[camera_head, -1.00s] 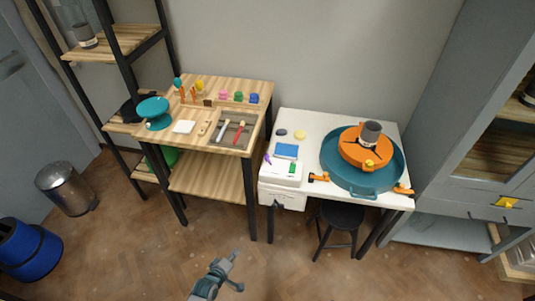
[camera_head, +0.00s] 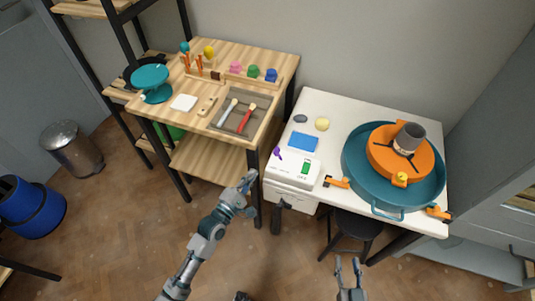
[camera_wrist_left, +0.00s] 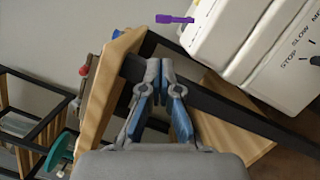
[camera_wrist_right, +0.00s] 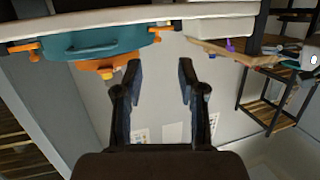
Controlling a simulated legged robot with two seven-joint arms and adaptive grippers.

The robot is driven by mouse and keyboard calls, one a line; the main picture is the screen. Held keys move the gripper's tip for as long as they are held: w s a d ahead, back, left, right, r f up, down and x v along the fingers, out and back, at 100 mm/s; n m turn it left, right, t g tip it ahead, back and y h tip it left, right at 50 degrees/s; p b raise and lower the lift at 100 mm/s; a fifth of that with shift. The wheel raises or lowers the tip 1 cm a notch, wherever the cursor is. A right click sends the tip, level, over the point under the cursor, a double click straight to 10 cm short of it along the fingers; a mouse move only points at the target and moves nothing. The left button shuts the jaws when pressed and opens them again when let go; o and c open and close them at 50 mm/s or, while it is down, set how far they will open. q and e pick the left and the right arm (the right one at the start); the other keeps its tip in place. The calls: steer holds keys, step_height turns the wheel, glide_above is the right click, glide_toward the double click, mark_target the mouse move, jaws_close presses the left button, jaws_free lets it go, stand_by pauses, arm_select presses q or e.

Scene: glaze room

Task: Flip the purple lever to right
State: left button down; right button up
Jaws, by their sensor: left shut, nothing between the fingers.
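The small purple lever (camera_head: 278,153) is on the left side of the white control box (camera_head: 284,170), at the front left of the white table. In the left wrist view the purple lever (camera_wrist_left: 175,19) sticks out from the box's side, at the top. It also shows small in the right wrist view (camera_wrist_right: 229,45). My left gripper (camera_head: 250,180) is shut and empty, in front of and to the left of the box, apart from the lever. My right gripper (camera_head: 347,260) is open and empty, in front of the table; its spread fingers show in the right wrist view (camera_wrist_right: 158,68).
A teal basin (camera_head: 354,178) with an orange wheel (camera_head: 381,158) stands on the table's right. A wooden workbench (camera_head: 222,72) with tools is to the left, its leg close to my left gripper. A black stool (camera_head: 350,226) is under the table. Floor in front is free.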

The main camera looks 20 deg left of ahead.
mark_target(279, 155)
arm_select(q)
steer(key=b+x, duration=0.1)
steer(key=x, duration=0.7)
steer(key=shift+w+d+f+b, duration=0.15)
steer(key=shift+d+b, duration=0.1)
steer(key=shift+b, duration=0.15)
steer(key=shift+w, duration=0.6)
arm_select(e)
steer(key=r+t, duration=0.2)
steer(key=r, duration=0.1)
steer(key=w+r+t, duration=0.1)
steer(key=shift+a+r+t+y, duration=0.35)
steer(key=shift+r+t+y, duration=0.05)
arm_select(q)
steer(key=shift+d+r, duration=0.1)
steer(key=shift+r, duration=0.1)
arm_select(e)
steer(key=shift+w+f, duration=0.1)
steer(key=shift+f, duration=0.05)
